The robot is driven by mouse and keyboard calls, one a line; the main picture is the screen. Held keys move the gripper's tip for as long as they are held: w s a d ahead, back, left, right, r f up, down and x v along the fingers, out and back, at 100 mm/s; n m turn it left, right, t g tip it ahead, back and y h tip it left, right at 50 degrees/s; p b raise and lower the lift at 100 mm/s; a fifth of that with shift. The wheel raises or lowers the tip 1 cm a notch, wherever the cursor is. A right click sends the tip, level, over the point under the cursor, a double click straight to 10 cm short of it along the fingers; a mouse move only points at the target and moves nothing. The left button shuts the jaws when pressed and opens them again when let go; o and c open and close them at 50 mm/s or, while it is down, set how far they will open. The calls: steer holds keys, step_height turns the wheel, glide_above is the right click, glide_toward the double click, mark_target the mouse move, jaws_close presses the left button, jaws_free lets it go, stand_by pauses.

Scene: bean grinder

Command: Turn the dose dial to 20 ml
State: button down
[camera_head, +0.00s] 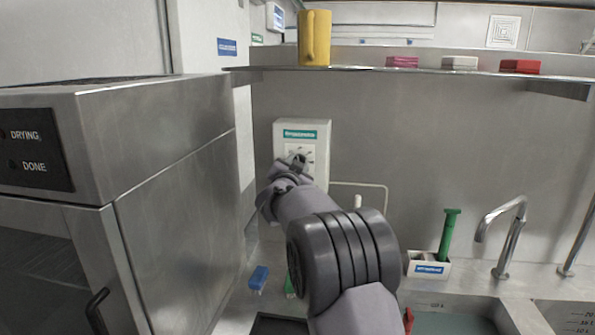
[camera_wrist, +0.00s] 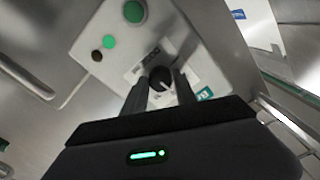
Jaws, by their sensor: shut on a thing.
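The white dispenser box (camera_head: 302,130) with a teal label hangs on the back wall, left of centre. In the wrist view the same white box (camera_wrist: 190,50) appears tilted. It carries a dark round dose dial (camera_wrist: 160,77) with a light pointer line, beside small printed marks too small to read. My gripper (camera_wrist: 159,82) has its two fingers on either side of the dial and is shut on it. In the head view my gripper (camera_head: 294,165) reaches the box front and partly hides the dial. The dial's setting cannot be read.
Green buttons (camera_wrist: 133,12) sit on the box near the dial. A steel shelf (camera_head: 440,71) with a yellow mug (camera_head: 314,38) runs above. A steel drying cabinet (camera_head: 170,190) stands at left. A tap (camera_head: 510,235) and a white holder (camera_head: 428,266) stand at right.

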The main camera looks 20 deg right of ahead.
steer(key=shift+f+m, duration=0.1)
steer(key=shift+m, duration=0.5)
steer(key=shift+b, duration=0.35)
steer(key=c, duration=1)
jaws_free()
steer(key=p+v, duration=0.1)
steer(key=v, duration=1.6)
steer(key=shift+s+a, duration=0.2)
